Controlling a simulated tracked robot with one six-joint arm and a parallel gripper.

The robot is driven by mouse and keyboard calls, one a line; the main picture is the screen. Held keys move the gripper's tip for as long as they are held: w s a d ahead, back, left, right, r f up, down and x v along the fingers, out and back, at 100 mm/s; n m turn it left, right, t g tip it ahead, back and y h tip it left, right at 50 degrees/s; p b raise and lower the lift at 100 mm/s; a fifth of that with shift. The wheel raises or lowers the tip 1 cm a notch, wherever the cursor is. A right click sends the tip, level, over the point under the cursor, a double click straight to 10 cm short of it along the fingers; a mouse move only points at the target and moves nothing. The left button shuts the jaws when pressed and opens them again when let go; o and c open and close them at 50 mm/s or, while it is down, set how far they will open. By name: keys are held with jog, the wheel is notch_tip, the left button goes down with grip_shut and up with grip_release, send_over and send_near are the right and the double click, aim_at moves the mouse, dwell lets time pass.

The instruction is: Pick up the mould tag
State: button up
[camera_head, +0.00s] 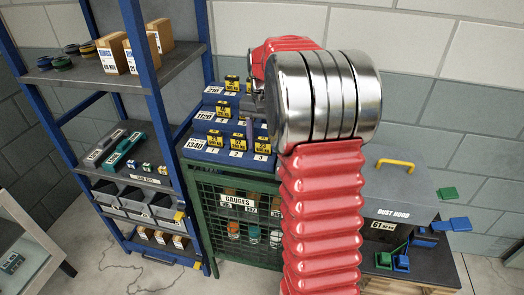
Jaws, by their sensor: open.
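Several small yellow-and-black tags (238,140) with printed numbers stand on a blue stepped rack (196,154). I cannot tell which one is the mould tag of the task. The rack's steps carry white labels reading 710, 1126 and 1340, and its front row is numbered 1, 2 and 3. My gripper (254,106) shows only in part, as grey pieces left of my silver joint, over the right side of the rack. It appears empty. My arm hides most of it and the rack's right end, so its gap to the tags is unclear.
The rack stands on a green mesh cabinet (205,200) signed GAUGES. A blue-framed shelf (150,85) with boxes and bins stands left. At right, a grey DUST HOOD box (400,190) with a yellow handle stands among blue and green pieces. A block wall is behind.

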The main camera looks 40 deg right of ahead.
jog(key=c, duration=0.8)
notch_tip(320, 180, up, 10)
dwell(0.6)
jog(key=shift+r, duration=0.2)
dwell(0.4)
jog(key=shift+r, duration=0.8)
